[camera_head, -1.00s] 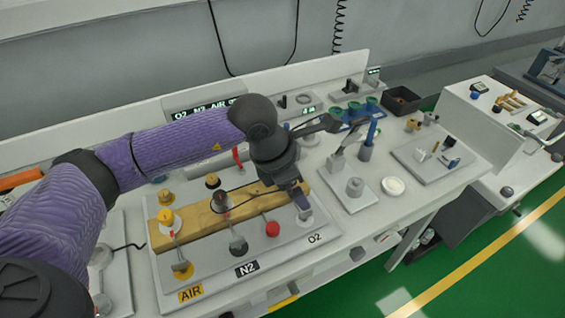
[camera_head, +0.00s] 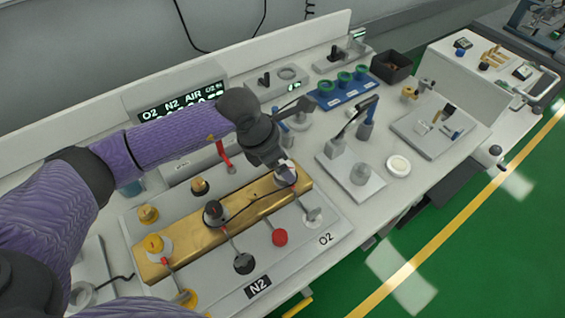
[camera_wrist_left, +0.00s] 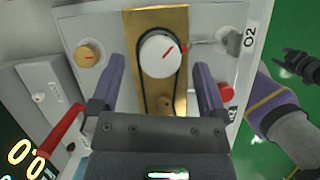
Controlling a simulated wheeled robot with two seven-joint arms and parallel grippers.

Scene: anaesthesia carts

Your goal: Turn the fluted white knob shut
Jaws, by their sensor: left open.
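The white knob (camera_wrist_left: 160,57) with a red line on its face stands on the brass bar (camera_wrist_left: 180,18) near its O2 end. It shows in the head view (camera_head: 287,172), partly covered by my left gripper (camera_head: 283,164). In the left wrist view my left gripper (camera_wrist_left: 154,88) is open, one finger on each side of the knob's lower part and apart from it. The red line slants up to the right. A dark loop hangs around the knob and down the bar. Whether the fingers are level with the knob's rim I cannot tell.
A dark knob (camera_head: 213,213) and a yellow knob (camera_head: 155,246) sit further along the bar. A red knob (camera_head: 279,238) and a lever (camera_head: 311,211) stand in front. A red-handled lever (camera_head: 223,154) rises behind. A grey plate (camera_head: 350,180) lies to the right.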

